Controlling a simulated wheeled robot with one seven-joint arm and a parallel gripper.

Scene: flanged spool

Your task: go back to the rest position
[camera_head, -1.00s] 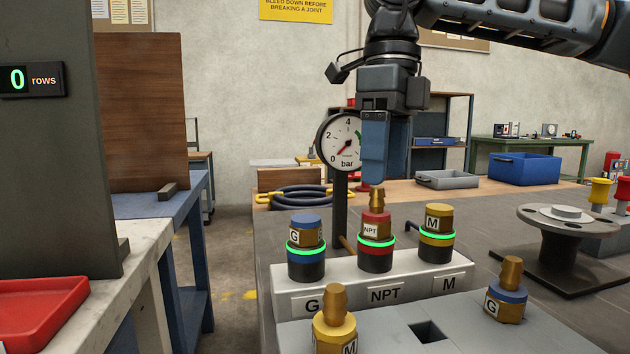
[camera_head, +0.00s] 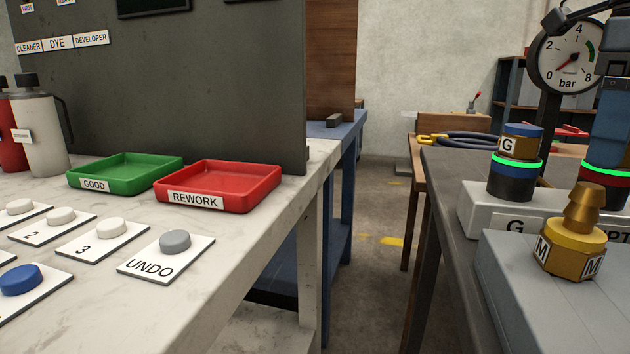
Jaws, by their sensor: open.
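My gripper (camera_head: 609,150) shows only in part at the right edge of the head view. Its blue fingers point down, above or beside the NPT post with the green-lit ring (camera_head: 606,169), and the picture cuts off the rest. The fingers are open. I cannot tell whether they touch the fitting there, which is mostly hidden.
A blue-topped G fitting (camera_head: 519,146) stands on its post, and a brass M fitting (camera_head: 572,240) stands on the grey block. A pressure gauge (camera_head: 571,57) rises behind. At left, a marble bench holds green (camera_head: 125,174) and red (camera_head: 218,188) trays and several buttons. An open floor gap lies between.

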